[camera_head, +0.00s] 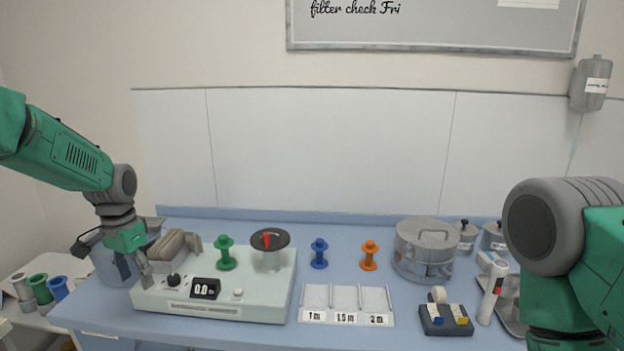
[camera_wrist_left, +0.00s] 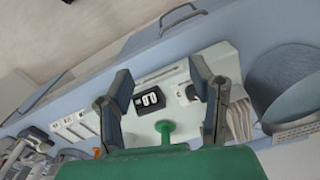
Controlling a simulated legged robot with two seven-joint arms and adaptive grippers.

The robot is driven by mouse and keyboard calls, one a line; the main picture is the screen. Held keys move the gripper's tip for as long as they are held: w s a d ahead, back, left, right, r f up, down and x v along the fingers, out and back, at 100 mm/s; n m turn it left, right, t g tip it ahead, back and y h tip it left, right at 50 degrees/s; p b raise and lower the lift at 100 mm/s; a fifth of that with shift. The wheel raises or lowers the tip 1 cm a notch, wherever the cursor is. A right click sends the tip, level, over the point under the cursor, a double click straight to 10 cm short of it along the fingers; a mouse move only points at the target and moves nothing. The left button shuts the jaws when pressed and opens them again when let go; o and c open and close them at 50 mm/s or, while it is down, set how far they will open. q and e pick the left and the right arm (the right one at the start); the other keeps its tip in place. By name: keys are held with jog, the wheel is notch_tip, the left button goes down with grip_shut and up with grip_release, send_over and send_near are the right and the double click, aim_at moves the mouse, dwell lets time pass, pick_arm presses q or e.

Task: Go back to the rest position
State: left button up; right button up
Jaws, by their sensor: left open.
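My left gripper (camera_head: 143,268) hangs at the left end of the pale bench device (camera_head: 235,308), pointing down near its black knob. In the left wrist view my left gripper (camera_wrist_left: 159,70) has its fingers wide apart with nothing held. The device and its black display (camera_wrist_left: 150,98) show beyond the gap between the fingers. A green spool (camera_head: 225,253) stands upright on the device, apart from the gripper in the head view; it also shows in the left wrist view (camera_wrist_left: 165,128). My right arm fills the right edge of the head view; its gripper is out of sight.
A blue spool (camera_head: 319,254) and an orange spool (camera_head: 369,255) stand behind a labelled three-slot tray (camera_head: 345,290). A metal pot (camera_head: 425,272), a tape dispenser (camera_head: 446,319) and canisters are on the right. A grey-blue bin (camera_head: 108,265) is by my left gripper. The blue tabletop's middle back is clear.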

pick_arm(q)
jog(key=s+d+f+n+b, duration=0.1)
jog(key=s+d+f+b, duration=0.15)
jog(key=s+f, duration=0.6)
jog(key=s+d+f+b, duration=0.25)
jog(key=s+f, duration=0.25)
jog(key=f, duration=0.7)
jog(key=s+d+f+n+b, duration=0.15)
jog(key=s+f+b, duration=0.35)
jog(key=f, duration=0.5)
jog(key=s+d+f+b, duration=0.1)
jog(key=s+f+b, duration=0.1)
jog(key=s, duration=0.9)
jog(key=s+d+f+b, duration=0.1)
jog(key=s+f, duration=0.4)
jog(key=s, duration=0.6)
jog(key=shift+d+f+n+t+b, duration=0.15)
jog(key=shift+d+n+t+b, duration=0.25)
jog(key=shift+b, duration=0.25)
pick_arm(e)
notch_tip(320, 180, down, 14)
jog(key=shift+s, duration=0.2)
